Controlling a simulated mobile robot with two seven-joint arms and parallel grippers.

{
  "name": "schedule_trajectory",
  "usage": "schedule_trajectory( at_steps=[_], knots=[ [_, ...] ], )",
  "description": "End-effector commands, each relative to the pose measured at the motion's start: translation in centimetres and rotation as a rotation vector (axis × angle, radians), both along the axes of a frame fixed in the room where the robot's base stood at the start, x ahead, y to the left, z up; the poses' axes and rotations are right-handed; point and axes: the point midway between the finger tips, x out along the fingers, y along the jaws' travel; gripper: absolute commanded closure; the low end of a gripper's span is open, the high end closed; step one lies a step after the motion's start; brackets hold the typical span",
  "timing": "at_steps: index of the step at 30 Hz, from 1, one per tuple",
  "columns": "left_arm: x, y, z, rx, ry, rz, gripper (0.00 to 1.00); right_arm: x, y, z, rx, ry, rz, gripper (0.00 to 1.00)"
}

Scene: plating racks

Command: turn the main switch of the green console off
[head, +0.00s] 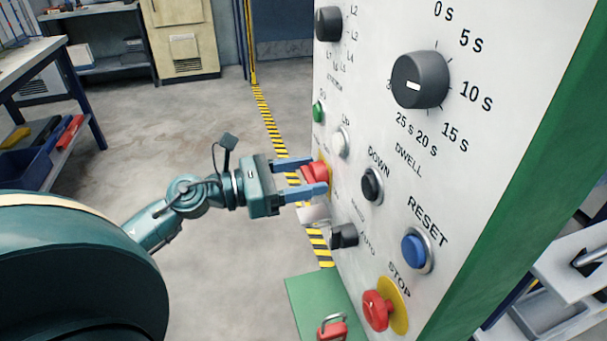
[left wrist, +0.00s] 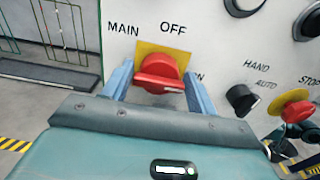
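The green console (head: 539,160) has a pale front panel full of controls. Its main switch (head: 316,172) is a red rotary knob on a yellow plate, partly hidden by my fingers in the head view. In the left wrist view the main switch (left wrist: 160,74) sits below the words MAIN and OFF. Its raised grip bar lies nearly level, its right end toward the partly hidden ON label. My left gripper (head: 308,177) is open, with one blue finger on each side of the knob and small gaps showing. My right gripper is not in view.
Close to the switch are a hand/auto selector (head: 343,236), a black DOWN button (head: 372,186), a white button (head: 340,142) and a red STOP button (head: 377,310). A red padlock-like object (head: 331,328) is below. The floor to the left is clear.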

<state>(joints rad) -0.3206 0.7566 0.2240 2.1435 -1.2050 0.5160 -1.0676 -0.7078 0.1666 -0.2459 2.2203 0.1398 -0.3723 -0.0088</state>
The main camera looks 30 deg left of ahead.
Motion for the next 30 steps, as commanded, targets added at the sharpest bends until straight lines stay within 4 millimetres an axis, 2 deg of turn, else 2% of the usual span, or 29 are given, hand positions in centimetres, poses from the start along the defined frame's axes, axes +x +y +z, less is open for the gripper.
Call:
schedule_trajectory(
  at_steps=[2, 9, 20, 25, 30],
  knots=[
    [0.0, 0.0, 0.0, 0.000, 0.000, 0.000, 0.49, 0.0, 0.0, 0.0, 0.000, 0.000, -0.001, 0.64],
    [0.0, 0.0, 0.0, 0.000, 0.000, 0.000, 0.68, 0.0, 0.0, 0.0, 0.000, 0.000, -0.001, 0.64],
    [0.0, 0.0, 0.2, -0.045, 0.038, 0.000, 0.68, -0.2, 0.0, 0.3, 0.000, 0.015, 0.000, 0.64],
    [0.0, 0.1, 0.3, -0.125, 0.107, 0.000, 0.68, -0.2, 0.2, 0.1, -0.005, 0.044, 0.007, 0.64],
    [0.1, 0.1, 0.4, -0.238, 0.202, 0.001, 0.68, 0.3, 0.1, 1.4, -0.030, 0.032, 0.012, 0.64]
  ],
)
